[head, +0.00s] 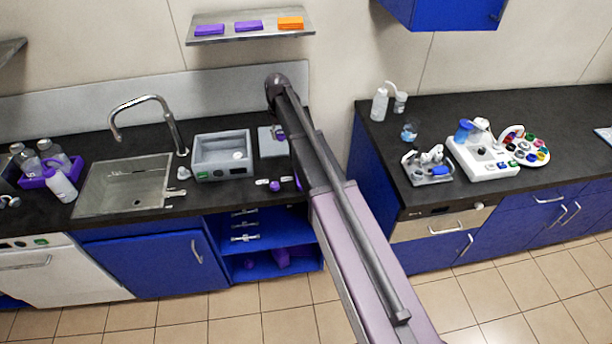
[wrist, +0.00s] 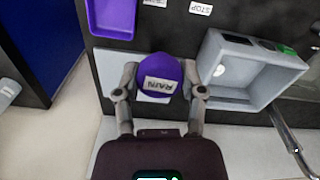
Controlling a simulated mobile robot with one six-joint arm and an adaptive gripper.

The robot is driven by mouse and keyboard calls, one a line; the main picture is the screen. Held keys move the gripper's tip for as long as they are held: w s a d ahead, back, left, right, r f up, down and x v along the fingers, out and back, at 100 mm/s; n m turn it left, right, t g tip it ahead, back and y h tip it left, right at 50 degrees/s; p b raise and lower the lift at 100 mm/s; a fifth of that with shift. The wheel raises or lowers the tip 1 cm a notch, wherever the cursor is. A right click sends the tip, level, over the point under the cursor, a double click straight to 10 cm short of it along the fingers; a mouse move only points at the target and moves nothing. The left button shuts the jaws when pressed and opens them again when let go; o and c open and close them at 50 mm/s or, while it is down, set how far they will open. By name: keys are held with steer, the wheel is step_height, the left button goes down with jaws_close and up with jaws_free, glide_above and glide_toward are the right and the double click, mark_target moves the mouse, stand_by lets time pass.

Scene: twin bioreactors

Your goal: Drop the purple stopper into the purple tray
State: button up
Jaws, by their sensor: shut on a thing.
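The purple stopper (wrist: 160,72) is between the two fingers of my gripper (wrist: 160,92) in the wrist view. A purple tray (wrist: 112,14) with a raised rim is at the top left of the wrist view, apart from the stopper and cut off by the frame. In the head view my arm covers most of the gripper, and only a purple sliver of the tray (head: 298,184) seems to show.
A grey open box (head: 222,155) stands beside the plate, with the sink (head: 125,185) and its faucet further left. Another purple tray (head: 38,182) holds bottles at far left. Small white labels (wrist: 200,8) lie near the tray. A floor gap separates the right counter (head: 380,140).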

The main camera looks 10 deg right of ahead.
steer(key=d+f+b, duration=0.7)
steer(key=d, duration=0.4)
steer(key=shift+f, duration=0.1)
steer(key=shift+f+b, duration=2.95)
steer(key=o, duration=0.9)
steer(key=shift+r, duration=0.15)
